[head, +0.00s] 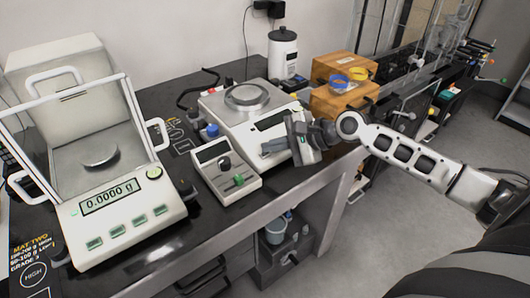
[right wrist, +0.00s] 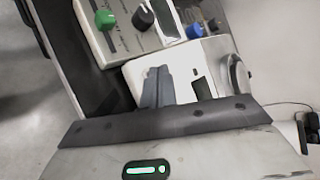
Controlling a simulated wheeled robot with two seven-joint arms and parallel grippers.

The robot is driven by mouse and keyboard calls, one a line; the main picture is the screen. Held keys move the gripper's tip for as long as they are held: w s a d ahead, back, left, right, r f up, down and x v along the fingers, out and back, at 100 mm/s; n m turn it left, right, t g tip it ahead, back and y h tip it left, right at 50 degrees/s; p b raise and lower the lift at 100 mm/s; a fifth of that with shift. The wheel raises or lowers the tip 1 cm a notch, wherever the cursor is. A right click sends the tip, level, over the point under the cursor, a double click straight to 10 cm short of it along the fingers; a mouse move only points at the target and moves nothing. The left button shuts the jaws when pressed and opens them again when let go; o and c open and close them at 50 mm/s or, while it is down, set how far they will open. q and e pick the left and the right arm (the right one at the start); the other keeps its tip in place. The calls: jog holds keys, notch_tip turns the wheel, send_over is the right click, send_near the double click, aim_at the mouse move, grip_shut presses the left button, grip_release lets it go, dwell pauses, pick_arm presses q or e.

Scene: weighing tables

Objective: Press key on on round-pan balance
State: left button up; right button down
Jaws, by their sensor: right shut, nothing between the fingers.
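The round-pan balance (head: 225,110) is white and stands on the dark bench in the middle of the head view. Its round metal pan (head: 246,97) is empty, and its dark display (head: 271,120) faces the front. My right gripper (head: 266,149) is shut and empty over the front of this balance. In the right wrist view the closed fingers (right wrist: 157,72) overlap the white balance body (right wrist: 217,56), with the display (right wrist: 202,88) and pan (right wrist: 238,77) to their right. I cannot tell whether the tips touch it. The on key cannot be made out. My left gripper is not in view.
A larger shielded balance (head: 100,215) reading 0.0000 g stands at left. A small box with knobs (head: 228,185) sits close to the left of my right gripper. Behind are a white bottle (head: 283,55) and wooden boxes (head: 345,98). The bench's front edge lies below the gripper.

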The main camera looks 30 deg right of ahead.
jog(key=shift+f, duration=0.2)
jog(key=shift+w+f, duration=0.15)
jog(key=shift+f, duration=0.25)
dwell(0.7)
jog(key=shift+r, duration=0.1)
jog(key=shift+s+r+p, duration=0.25)
jog(key=shift+r+p, duration=0.45)
jog(key=shift+p, duration=0.55)
jog(key=r+p, duration=0.2)
jog(key=s+r+p, duration=0.1)
jog(key=r+p, duration=0.1)
jog(key=p, duration=0.1)
jog(key=shift+s+d+r+p, duration=0.1)
jog(key=shift+s+r+p, duration=0.1)
jog(key=shift+r+p, duration=0.15)
